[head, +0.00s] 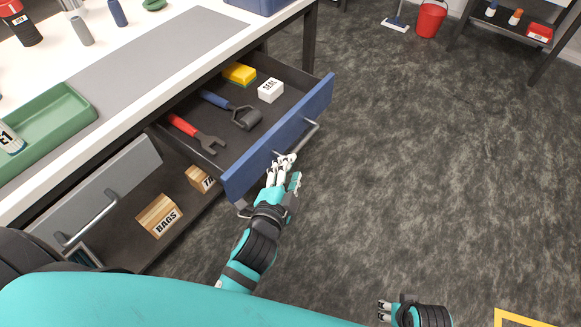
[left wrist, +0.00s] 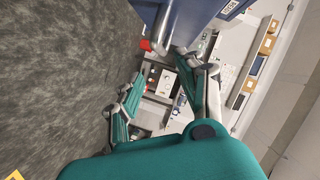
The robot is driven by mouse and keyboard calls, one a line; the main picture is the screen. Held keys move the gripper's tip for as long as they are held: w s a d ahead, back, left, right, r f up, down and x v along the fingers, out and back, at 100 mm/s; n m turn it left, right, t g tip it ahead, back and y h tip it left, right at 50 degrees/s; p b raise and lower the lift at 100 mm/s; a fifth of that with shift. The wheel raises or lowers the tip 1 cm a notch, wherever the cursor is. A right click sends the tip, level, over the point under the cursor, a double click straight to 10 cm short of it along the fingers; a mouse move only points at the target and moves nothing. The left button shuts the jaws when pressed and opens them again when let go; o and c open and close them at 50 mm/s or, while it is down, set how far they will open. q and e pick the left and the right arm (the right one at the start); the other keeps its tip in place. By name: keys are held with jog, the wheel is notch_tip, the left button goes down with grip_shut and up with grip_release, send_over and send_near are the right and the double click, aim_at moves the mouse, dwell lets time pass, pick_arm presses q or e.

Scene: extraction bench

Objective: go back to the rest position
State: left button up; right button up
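My left gripper (head: 285,165) is at the front of the pulled-out blue drawer (head: 240,172), by the near end of its metal handle (head: 298,140). In the left wrist view the fingers of this gripper (left wrist: 165,85) stand wide apart with the drawer front close ahead. I see nothing held, and cannot tell whether a finger touches the handle. My right gripper (head: 384,311) is low over the floor at the bottom of the head view, its fingertips apart and empty.
A red bucket (head: 430,18) stands far off. The floor at right is clear.

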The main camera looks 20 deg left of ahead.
pick_arm(q)
jog(key=s+a+f+n+g+p, duration=0.3)
jog(key=s+f+g, duration=0.2)
jog(key=s+f, duration=0.35)
jog(key=s+a+f+n+g+p, duration=0.35)
jog(key=s+f, duration=0.35)
jog(key=f, duration=0.3)
jog(key=s+a+f+n+g+p, duration=0.25)
jog(key=s+f+g, duration=0.25)
jog(key=s+f, duration=0.35)
jog(key=s+a+f+g+p, duration=0.1)
jog(key=s+a+f+p, duration=0.1)
jog(key=s+p, duration=0.7)
jog(key=s+f, duration=0.1)
jog(key=s, duration=0.4)
jog(key=shift+f+p, duration=0.15)
jog(key=shift+p, duration=0.15)
pick_arm(e)
jog(key=s+d+f+g, duration=0.1)
jog(key=s+f, duration=0.3)
jog(key=s, duration=0.5)
jog(key=s+d+f, duration=0.2)
jog(key=s+f, duration=0.2)
jog(key=s, duration=0.6)
jog(key=shift+s+d+f+g, duration=0.2)
jog(key=shift+s+g, duration=0.1)
jog(key=shift+g, duration=0.1)
